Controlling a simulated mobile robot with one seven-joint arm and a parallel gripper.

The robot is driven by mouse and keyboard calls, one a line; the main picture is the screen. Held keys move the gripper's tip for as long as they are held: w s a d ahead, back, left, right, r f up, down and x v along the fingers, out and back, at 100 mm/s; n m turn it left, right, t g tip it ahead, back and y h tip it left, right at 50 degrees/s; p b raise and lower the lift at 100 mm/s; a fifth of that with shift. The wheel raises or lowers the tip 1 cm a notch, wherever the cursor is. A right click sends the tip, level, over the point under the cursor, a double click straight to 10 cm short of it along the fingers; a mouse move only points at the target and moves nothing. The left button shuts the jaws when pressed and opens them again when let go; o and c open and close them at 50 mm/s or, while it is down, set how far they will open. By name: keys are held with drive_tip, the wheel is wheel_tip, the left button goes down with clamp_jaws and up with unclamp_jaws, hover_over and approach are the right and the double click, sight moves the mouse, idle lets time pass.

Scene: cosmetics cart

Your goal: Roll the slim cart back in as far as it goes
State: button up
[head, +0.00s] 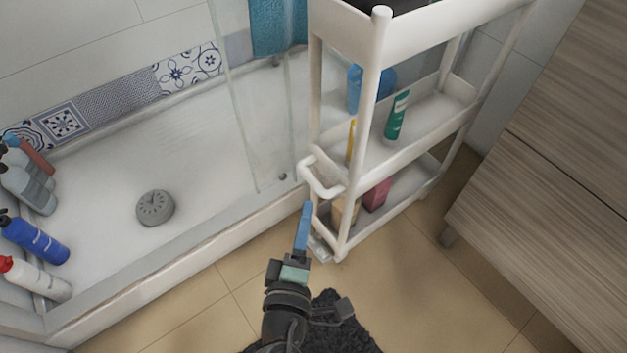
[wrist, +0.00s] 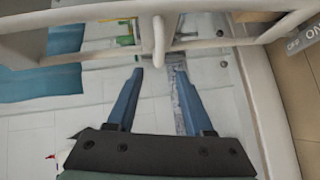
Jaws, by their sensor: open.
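The slim cart (head: 371,90) is white with several shelves and stands between the shower and a wood-fronted cabinet. Its white handle (head: 322,192) sticks out from the near end at the height of a lower shelf. My gripper (head: 305,207) is open, with blue fingers, just in front of and below the handle in the head view. In the wrist view, the handle (wrist: 159,42) shows just beyond the two fingertips (wrist: 159,71), in line with the gap between them. I see no contact. The cart's far end is partly hidden by its own shelves.
The shower tray (head: 110,235) with several bottles (head: 36,240) lies to the left, behind a raised edge and a glass panel (head: 245,100). The wood cabinet (head: 560,190) is at right. A green bottle (head: 397,116) and a pink box (head: 377,195) stand on the cart.

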sight(312, 177)
drive_tip(key=w, duration=0.3)
drive_tip(key=w+d+f+b, duration=0.1)
drive_tip(key=w, duration=0.6)
drive_tip(key=shift+w+d+f+b, duration=0.25)
drive_tip(key=shift+w+b, duration=0.05)
clamp_jaws()
idle(1.0)
